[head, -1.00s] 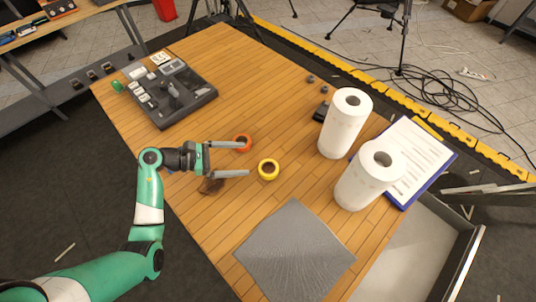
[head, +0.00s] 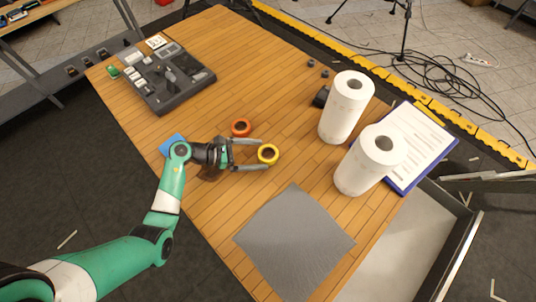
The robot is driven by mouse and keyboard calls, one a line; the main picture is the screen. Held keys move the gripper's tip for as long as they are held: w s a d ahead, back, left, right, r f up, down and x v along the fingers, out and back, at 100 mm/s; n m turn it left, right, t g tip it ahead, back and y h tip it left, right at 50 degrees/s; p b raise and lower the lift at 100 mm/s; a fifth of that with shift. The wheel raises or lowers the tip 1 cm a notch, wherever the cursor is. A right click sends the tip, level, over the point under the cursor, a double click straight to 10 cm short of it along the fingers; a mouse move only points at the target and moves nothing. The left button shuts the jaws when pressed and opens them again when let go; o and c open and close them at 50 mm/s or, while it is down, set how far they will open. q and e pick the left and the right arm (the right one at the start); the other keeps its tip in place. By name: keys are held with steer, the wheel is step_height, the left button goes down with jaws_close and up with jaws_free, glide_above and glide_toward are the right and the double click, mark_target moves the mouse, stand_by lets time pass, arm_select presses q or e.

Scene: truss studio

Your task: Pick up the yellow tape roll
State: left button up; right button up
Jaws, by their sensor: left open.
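The yellow tape roll (head: 268,154) lies flat on the wooden table (head: 300,100). My left gripper (head: 264,154) is open, with its two fingers reaching from the left to either side of the yellow roll. I cannot tell whether the fingers touch it. An orange tape roll (head: 241,127) lies just behind the upper finger, apart from the yellow one. My right gripper is not in view.
Two white paper towel rolls (head: 346,106) stand upright at the right, by a blue clipboard (head: 413,147). A grey mat (head: 294,243) lies in front. A dark organiser tray (head: 180,93) sits at the back left. A blue item (head: 171,143) is partly behind my arm.

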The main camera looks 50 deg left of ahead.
arm_select(q)
steer(key=x, duration=0.2)
steer(key=shift+w+d+f, duration=0.15)
steer(key=shift+w, duration=0.05)
steer(key=c, duration=1.2)
